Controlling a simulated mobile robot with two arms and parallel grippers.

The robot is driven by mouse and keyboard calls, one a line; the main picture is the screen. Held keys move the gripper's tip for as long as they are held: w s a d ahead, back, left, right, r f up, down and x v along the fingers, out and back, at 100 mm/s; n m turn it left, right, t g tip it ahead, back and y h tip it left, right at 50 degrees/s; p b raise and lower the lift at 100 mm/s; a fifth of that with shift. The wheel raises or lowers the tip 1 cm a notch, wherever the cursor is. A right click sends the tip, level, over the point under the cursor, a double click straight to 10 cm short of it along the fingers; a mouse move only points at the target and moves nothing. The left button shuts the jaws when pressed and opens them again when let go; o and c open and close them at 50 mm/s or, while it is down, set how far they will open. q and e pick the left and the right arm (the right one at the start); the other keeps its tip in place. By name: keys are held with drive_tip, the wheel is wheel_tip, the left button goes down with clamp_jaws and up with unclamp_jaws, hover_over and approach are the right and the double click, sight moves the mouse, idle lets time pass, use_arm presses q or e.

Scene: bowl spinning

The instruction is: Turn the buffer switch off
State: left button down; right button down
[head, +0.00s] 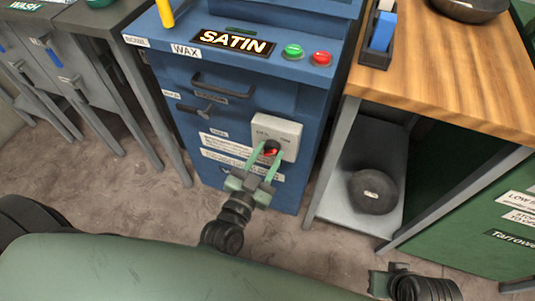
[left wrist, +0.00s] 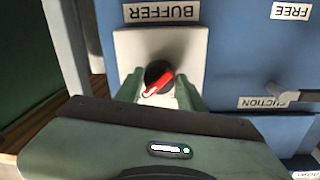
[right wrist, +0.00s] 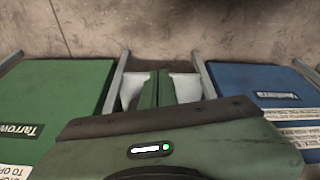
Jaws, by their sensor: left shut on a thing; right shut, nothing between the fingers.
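The buffer switch is a black round knob with a red pointer (head: 271,148) on a pale square plate (head: 280,129), low on the front of the blue machine. My left gripper (head: 268,155) reaches it from the front, with one green finger on each side of the knob, shut on it. In the left wrist view the knob (left wrist: 158,77) sits between the fingertips (left wrist: 158,90), under the BUFFER label (left wrist: 161,12). Its red pointer slants toward the lower left there. My right gripper (head: 378,283) is at the lower right; its fingers (right wrist: 156,88) are shut and empty.
The blue machine (head: 227,95) carries a green button (head: 292,51), a red button (head: 320,58) and a SATIN display (head: 233,40). The floor in front is clear.

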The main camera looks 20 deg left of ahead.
drive_tip(key=shift+w, duration=0.1)
use_arm(q)
drive_tip(key=n+p, duration=0.2)
drive_tip(key=n, duration=0.1)
drive_tip(key=shift+r, duration=0.1)
drive_tip(key=n+p, duration=0.1)
drive_tip(key=n, duration=0.3)
drive_tip(key=shift+n+t+p, duration=0.3)
drive_tip(key=shift+n+p, duration=0.1)
drive_tip(key=shift+n, duration=0.4)
drive_tip(key=n, duration=0.3)
drive_tip(key=shift+p, duration=0.3)
drive_tip(key=shift+f+n, duration=0.2)
drive_tip(key=shift+n, duration=0.7)
drive_tip(key=n+y, duration=0.1)
drive_tip(key=n, duration=0.3)
drive_tip(key=shift+d, duration=0.1)
drive_tip(key=shift+n, duration=0.6)
use_arm(e)
wheel_tip(320, 180, down, 16)
drive_tip(key=s+g, duration=0.1)
drive_tip(key=shift+s, duration=0.15)
drive_tip(key=shift+r, duration=0.25)
